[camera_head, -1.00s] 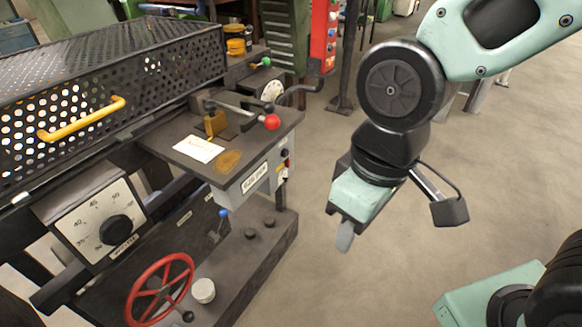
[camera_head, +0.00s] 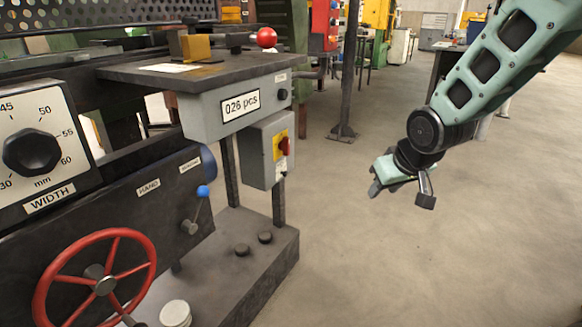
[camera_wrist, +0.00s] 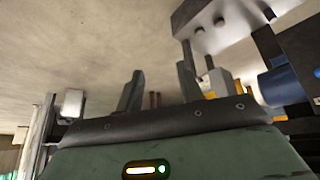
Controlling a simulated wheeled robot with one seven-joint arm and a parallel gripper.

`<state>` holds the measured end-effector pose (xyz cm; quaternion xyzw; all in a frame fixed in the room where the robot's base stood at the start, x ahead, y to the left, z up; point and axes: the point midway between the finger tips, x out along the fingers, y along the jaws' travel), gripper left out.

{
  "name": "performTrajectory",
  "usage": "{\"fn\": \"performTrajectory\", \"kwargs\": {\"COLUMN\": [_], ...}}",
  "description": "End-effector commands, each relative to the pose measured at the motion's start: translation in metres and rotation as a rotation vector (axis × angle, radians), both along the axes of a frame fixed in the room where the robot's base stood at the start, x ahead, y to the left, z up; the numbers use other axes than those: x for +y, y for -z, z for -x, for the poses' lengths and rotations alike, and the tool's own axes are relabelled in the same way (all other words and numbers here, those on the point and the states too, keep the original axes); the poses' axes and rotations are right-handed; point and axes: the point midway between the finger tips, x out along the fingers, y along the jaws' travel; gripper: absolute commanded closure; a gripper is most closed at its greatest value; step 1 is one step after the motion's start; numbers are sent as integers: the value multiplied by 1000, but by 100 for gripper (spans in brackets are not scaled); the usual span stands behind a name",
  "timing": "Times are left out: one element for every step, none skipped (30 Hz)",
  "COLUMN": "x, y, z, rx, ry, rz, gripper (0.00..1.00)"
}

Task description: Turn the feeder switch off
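A grey switch box (camera_head: 258,155) hangs under the counter housing at the machine's right end. Its front has a yellow plate with a red rotary handle (camera_head: 285,146); I take this for the feeder switch, but its small label is too small to read. My gripper (camera_head: 374,190) is in the air over open floor, right of the box and a little lower, apart from it. In the wrist view its two fingers (camera_wrist: 158,82) stand apart with nothing between them. I cannot make out the switch handle in the wrist view.
A grey housing reading "026 pcs" (camera_head: 239,105) is above the box. A blue-knobbed lever (camera_head: 203,191), red handwheel (camera_head: 97,283) and WIDTH dial (camera_head: 32,152) are to the left. The dark plinth (camera_head: 262,272) juts out below. Floor around my gripper is clear.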

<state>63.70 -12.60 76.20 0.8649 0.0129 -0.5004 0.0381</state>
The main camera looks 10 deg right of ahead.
Motion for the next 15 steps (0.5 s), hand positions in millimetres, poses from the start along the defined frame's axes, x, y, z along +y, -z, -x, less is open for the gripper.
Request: {"fn": "performTrajectory", "kwargs": {"x": [-18, -25, -32, -36, -38, -41, -41, -41, -39, -37, -35, -31, -27, -24, -20], "y": [26, 25, 23, 21, 19, 18, 16, 15, 14, 14, 14, 16, 18, 20, 23], "z": [-38, -60, -88, -107, -126, -149, -165, -180, -197, -209, -219, -229, -235, -240, -244], "rx": [-91, -153, -232, -291, -350, -423, -478, -530, -596, -643, -687, -741, -777, -808, -846], "ry": [7, -2, -21, -39, -59, -92, -120, -151, -196, -231, -268, -321, -361, -400, -449], "rz": [9, 11, 12, 8, 2, -9, -21, -37, -61, -82, -107, -145, -175, -206, -247], "gripper": [63, 63, 63, 63, 63, 63, 63, 63, 63, 63, 63, 63, 63, 63, 63]}}
